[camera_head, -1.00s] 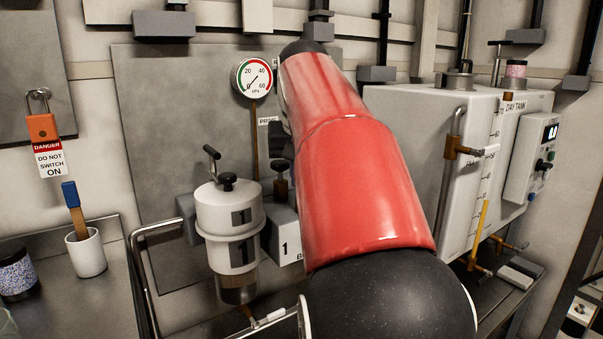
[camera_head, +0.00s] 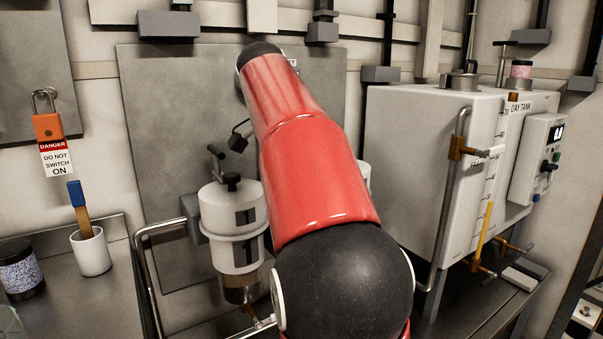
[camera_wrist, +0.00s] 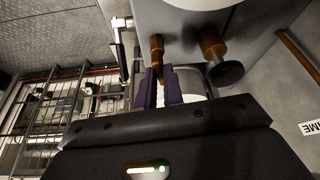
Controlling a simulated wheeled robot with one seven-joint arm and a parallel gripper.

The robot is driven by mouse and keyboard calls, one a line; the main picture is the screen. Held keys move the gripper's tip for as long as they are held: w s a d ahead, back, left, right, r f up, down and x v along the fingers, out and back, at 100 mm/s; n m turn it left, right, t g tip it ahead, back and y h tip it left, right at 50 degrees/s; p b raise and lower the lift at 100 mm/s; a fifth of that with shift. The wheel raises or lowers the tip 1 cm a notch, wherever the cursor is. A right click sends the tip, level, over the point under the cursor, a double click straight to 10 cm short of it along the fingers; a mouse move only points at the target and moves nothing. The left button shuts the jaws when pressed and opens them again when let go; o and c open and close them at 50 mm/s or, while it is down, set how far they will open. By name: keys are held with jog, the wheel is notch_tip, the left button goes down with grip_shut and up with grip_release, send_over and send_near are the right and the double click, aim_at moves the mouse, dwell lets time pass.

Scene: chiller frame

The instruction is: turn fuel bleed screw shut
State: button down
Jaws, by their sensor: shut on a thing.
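In the wrist view, my gripper (camera_wrist: 164,88) has two purple fingers close together at the tip of a small brass screw (camera_wrist: 157,52). This looks like the bleed screw, standing out from a grey block (camera_wrist: 190,18). The fingers are shut on it, with its end partly hidden between them. How far it is turned cannot be told. A white cylinder (camera_wrist: 188,82) is just behind the fingers. In the head view, my red and black arm hides the gripper and the screw.
A black knob on a brass stem (camera_wrist: 224,72) is close to the right of the fingers. In the head view, a white filter canister marked 1 (camera_head: 228,220) stands left of my arm and the day tank (camera_head: 415,160) right. A bent pipe (camera_head: 140,245) runs at left.

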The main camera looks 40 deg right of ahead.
jog(key=shift+w+m+g, duration=0.1)
jog(key=shift+m+g, duration=0.2)
jog(key=shift+m, duration=0.5)
jog(key=c, duration=1.5)
grip_release()
